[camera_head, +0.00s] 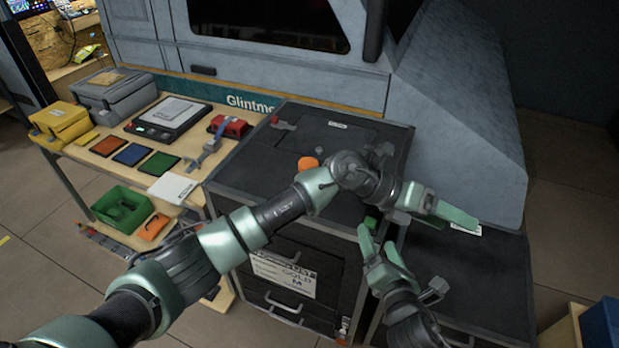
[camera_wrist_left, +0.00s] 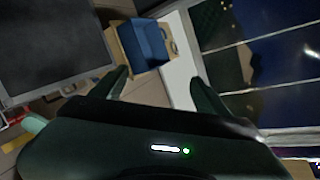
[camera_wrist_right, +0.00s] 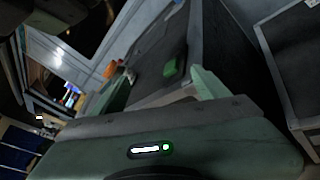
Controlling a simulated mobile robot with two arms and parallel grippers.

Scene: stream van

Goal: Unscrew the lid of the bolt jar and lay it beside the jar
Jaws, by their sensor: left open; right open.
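A round orange thing (camera_head: 308,163) stands on the dark cabinet top (camera_head: 262,150), just behind my left forearm, which hides part of what is near it. It could be the lid of the bolt jar; I cannot make out a jar body. An orange thing also shows in the right wrist view (camera_wrist_right: 110,69). My left gripper (camera_head: 462,218) is open and empty, out to the right over the lower dark surface, well away from the orange thing.
A small grey piece (camera_head: 319,150) and a red-ended tool (camera_head: 283,124) lie on the cabinet top. A wooden bench at left carries a scale (camera_head: 168,118), coloured pads and cases. A green bin (camera_head: 122,208) is below. A blue bin (camera_head: 603,322) stands at lower right.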

